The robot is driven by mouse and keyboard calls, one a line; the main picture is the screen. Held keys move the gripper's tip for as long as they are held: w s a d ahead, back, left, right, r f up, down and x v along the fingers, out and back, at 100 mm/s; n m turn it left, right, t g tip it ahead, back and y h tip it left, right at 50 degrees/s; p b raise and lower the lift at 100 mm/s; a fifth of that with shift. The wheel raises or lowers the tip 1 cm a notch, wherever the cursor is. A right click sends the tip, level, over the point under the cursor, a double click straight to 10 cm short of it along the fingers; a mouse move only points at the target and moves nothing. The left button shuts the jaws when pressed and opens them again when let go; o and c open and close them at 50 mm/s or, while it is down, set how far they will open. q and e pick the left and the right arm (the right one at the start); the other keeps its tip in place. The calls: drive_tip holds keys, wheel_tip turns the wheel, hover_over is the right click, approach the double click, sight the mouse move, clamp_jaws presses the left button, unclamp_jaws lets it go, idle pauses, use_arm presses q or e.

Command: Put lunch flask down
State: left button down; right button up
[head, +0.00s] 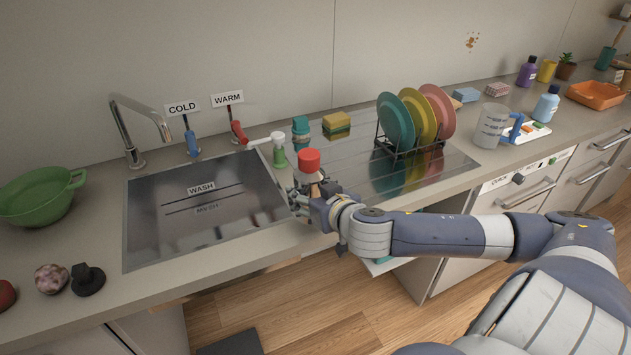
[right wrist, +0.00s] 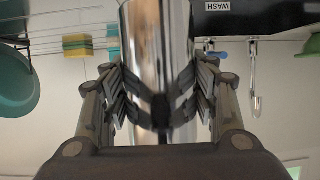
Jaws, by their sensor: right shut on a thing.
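The lunch flask (head: 308,161) shows its red cap in the head view, just right of the sink's right edge. In the right wrist view its shiny metal body (right wrist: 158,30) fills the middle. My right gripper (head: 309,190) is shut on the flask, with fingers on both sides of the metal body (right wrist: 158,92). The flask looks about upright in the head view. Its lower part is hidden behind the gripper, and I cannot tell whether its base touches the counter. My left gripper is not in view.
The sink (head: 205,237) lies left of the flask. A green-and-white dispenser (head: 279,152), teal container (head: 300,130) and sponges (head: 337,125) stand behind it. A plate rack (head: 412,152) and measuring jug (head: 491,126) are to the right. Grooved drainboard (head: 352,170) near the flask is bare.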

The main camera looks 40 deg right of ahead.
drive_tip(key=s+a+f+n+y, duration=0.1)
drive_tip(key=s+a, duration=0.3)
drive_tip(key=a, duration=0.4)
drive_tip(key=s+a+f+n+y, duration=0.1)
drive_tip(key=s+a+f, duration=0.2)
drive_tip(key=a, duration=0.6)
drive_tip(key=shift+s+y, duration=0.3)
drive_tip(key=shift+s, duration=0.2)
